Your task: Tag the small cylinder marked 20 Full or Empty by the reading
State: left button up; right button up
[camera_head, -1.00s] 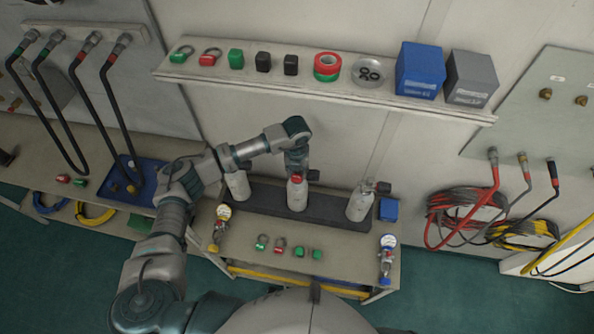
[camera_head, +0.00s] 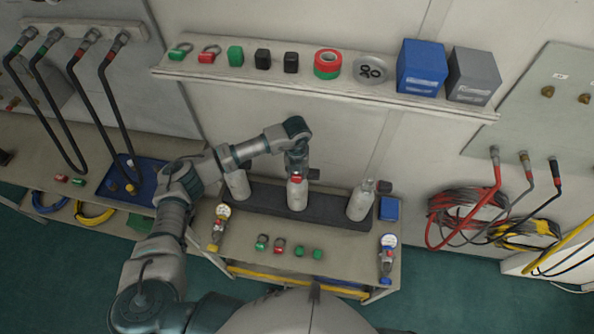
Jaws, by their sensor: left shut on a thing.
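Three pale grey cylinders stand in a dark rack (camera_head: 330,207) on the bench: left (camera_head: 238,186), middle (camera_head: 297,195) and right (camera_head: 360,204). Their numbers are too small to read. My left gripper (camera_head: 297,172) points down at the top of the middle cylinder and is shut on a small red piece (camera_head: 297,180) there. Whether the piece is fixed to the cylinder I cannot tell. On the bench in front lie a green ringed tag (camera_head: 262,243), a red ringed tag (camera_head: 279,246) and two green caps (camera_head: 300,252). My right gripper is out of view.
Gauges stand at the bench's left (camera_head: 221,214) and right (camera_head: 388,246) front. A blue box (camera_head: 389,209) sits beside the rack. The shelf (camera_head: 320,88) above carries tags, tape and boxes. Hoses (camera_head: 460,215) hang at right.

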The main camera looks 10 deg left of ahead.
pick_arm(q)
jog(key=o, duration=1.1)
notch_tip(320, 180, up, 7)
jog(key=shift+r, duration=0.2)
